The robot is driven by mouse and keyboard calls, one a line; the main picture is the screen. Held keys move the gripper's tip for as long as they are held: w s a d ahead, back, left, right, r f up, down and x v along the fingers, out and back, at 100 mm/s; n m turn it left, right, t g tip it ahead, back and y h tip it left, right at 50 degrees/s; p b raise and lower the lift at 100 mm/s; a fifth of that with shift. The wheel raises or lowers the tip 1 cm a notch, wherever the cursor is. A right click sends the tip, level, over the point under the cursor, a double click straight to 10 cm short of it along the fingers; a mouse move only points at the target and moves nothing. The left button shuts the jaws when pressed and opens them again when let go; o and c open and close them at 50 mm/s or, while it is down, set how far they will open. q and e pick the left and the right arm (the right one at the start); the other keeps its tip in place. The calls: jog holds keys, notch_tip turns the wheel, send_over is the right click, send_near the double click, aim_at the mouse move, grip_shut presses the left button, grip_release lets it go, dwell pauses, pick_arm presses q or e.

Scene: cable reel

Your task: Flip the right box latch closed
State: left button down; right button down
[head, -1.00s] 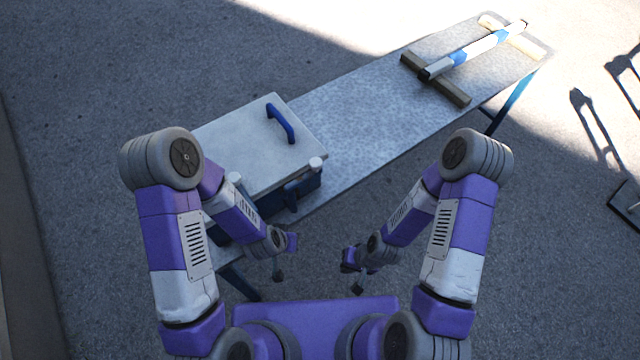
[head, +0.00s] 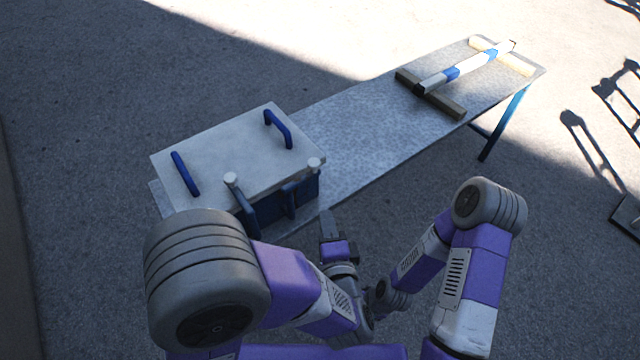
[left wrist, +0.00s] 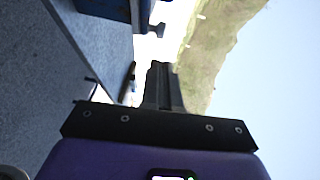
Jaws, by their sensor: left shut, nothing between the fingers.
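The box (head: 305,190) is blue with a pale lid (head: 225,150) lying on it. It stands on the near left end of a long bench. The right latch (head: 290,198) is a blue piece on the box's front, with a white round knob (head: 315,163) near the lid corner. The left latch (head: 246,212) is partly hidden by my left arm. My left gripper (head: 327,222) is shut and empty, just right of the box's front corner, apart from the latch. Its fingers (left wrist: 163,85) also show in the left wrist view, with part of the box (left wrist: 118,10) above left. My right gripper is hidden behind my left arm.
The lid has two blue handles, left (head: 185,173) and right (head: 279,128). The bench (head: 370,135) is clear between the box and a white-and-blue bar (head: 465,67) on wooden supports (head: 430,95) at its far end.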

aim_at(315, 168)
pick_arm(q)
jog(key=shift+s+r, duration=0.1)
dwell(0.3)
jog(key=b+x, duration=0.3)
jog(key=x, duration=1)
jog(key=shift+b, duration=0.35)
jog(key=shift+w, duration=0.5)
